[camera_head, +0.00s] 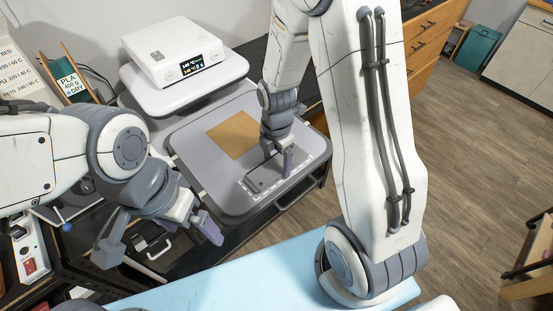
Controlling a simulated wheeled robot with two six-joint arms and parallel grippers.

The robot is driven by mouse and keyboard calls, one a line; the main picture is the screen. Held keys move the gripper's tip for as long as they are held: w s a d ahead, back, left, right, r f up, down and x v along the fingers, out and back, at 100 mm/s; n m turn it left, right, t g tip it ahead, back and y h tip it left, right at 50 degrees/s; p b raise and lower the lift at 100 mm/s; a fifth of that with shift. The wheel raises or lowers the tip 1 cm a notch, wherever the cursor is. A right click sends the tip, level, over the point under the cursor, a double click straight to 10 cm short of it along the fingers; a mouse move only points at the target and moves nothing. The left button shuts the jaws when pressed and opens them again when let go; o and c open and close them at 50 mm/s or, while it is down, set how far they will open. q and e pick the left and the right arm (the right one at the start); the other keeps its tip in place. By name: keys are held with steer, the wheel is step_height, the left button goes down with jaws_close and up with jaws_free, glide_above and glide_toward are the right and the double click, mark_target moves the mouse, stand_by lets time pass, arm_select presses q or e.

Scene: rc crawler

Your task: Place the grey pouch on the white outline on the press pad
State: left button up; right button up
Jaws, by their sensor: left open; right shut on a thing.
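The press pad (188,143) is a grey rounded plate with a tan square (234,134) on it. A white dashed outline (311,164) is marked near its front edge. The grey pouch (262,180) is flat and dark, lying over or just above the left part of the outline. I cannot tell whether it touches the pad. My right gripper (286,163) points down and is shut on the pouch, hiding part of it. My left gripper (205,221) is open and empty, left of and in front of the pad.
A white box with a lit display (174,52) sits on the raised plate behind the pad. A spool labelled PLA (72,82) stands at the left. A handle bar (298,192) runs along the pad's front right edge. A light blue surface (240,275) is in front.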

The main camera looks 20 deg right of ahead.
mark_target(277, 164)
steer(key=shift+f, duration=0.15)
steer(key=o, duration=1.1)
steer(key=shift+o, duration=0.2)
step_height(277, 164, up, 12)
steer(key=b, duration=0.1)
steer(key=shift+r, duration=0.2)
